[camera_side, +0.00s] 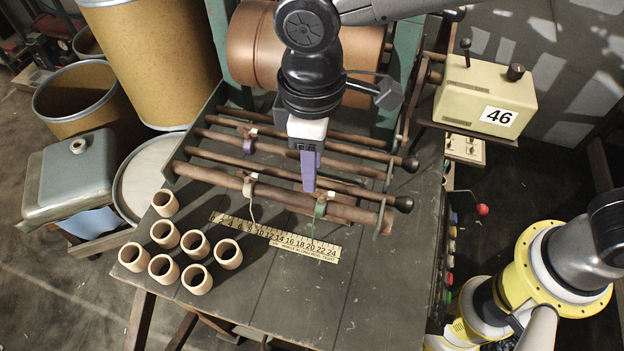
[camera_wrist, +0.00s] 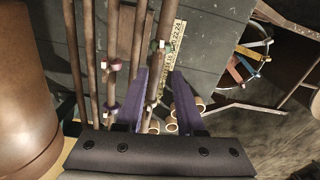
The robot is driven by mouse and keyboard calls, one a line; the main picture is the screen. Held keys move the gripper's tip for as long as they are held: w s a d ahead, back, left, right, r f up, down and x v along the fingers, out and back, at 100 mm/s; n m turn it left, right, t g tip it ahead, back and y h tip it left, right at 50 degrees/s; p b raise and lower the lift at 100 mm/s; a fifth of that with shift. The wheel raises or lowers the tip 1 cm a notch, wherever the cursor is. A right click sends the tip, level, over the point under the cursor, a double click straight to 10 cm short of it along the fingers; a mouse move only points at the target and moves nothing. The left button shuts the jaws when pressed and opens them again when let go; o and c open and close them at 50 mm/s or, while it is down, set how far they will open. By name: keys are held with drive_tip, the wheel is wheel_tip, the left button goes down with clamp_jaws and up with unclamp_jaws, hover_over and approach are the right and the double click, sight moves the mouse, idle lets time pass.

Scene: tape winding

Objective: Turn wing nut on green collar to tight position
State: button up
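The green collar (camera_side: 320,208) sits on the front rusty rod, near the ruler's high-number end, in the side view. In the wrist view a small collar (camera_wrist: 160,46) at that end of the rod appears to be the same one. Its wing nut is too small to make out. My gripper (camera_side: 309,188) has purple fingers pointing down, above and slightly left of the green collar. In the wrist view my gripper (camera_wrist: 163,72) is open, its two fingers apart with nothing seen gripped between them. The rod shows in the gap, and the collar lies beyond the fingertips.
Parallel rods carry other collars, including a pale one (camera_side: 249,186) and a purple one (camera_side: 248,147). A ruler (camera_side: 275,236) lies in front of the rods. Several tan cups (camera_side: 196,244) stand on the left. A copper roll (camera_side: 258,48) and a cream box (camera_side: 484,97) are behind.

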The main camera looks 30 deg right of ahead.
sight(322, 195)
drive_tip(key=shift+f, duration=2.6)
clamp_jaws()
